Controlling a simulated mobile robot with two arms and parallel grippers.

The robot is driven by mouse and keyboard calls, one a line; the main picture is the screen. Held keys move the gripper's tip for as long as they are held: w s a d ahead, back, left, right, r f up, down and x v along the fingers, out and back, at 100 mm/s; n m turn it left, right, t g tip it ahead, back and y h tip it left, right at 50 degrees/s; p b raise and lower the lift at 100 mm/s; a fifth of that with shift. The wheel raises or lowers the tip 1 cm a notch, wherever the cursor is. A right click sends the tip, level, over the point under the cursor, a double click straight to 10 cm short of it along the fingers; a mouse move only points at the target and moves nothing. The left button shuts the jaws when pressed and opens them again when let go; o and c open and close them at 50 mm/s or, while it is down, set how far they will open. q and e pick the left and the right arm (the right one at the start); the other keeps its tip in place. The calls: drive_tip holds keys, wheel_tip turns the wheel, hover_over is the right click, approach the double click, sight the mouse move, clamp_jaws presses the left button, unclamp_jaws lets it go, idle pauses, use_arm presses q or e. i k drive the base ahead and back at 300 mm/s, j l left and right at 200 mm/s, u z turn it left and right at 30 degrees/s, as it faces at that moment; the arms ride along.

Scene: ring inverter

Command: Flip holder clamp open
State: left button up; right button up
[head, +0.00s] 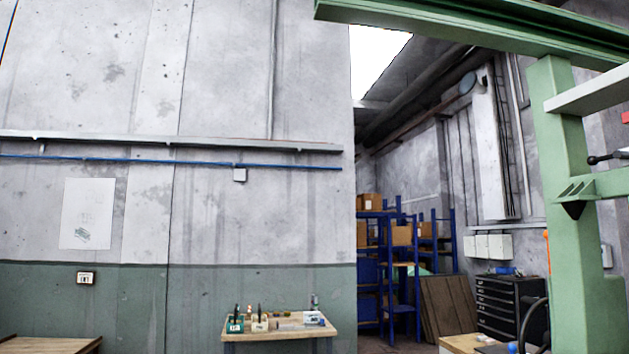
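A tall green machine frame (566,150) stands at the right, with a green beam (480,22) across the top right. A small dark lever with a round black knob (594,160) sticks out at its right edge. A green bracket (590,187) with a dark pointed underside lies just below the lever. I cannot tell whether any of these parts is the holder clamp or its state. Neither of my grippers is in view.
A wooden workbench (275,333) with small tool holders stands against the wall. Blue shelving (370,270) with cardboard boxes and a black drawer cabinet (497,305) stand further back. A wooden tabletop (50,345) shows at bottom left, and a black curved part (533,325) at bottom right.

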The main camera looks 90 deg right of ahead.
sight(592, 160)
drive_tip(key=z, duration=4.75)
drive_tip(key=i+j+z, duration=0.15)
drive_tip(key=j+z, duration=0.95)
drive_tip(key=j, duration=0.25)
drive_tip(key=j+z, duration=0.1)
drive_tip(key=j, duration=0.75)
drive_tip(key=k+j, duration=0.1)
drive_tip(key=j, duration=0.75)
drive_tip(key=j+z, duration=0.15)
drive_tip(key=j, duration=0.65)
drive_tip(key=k, duration=0.05)
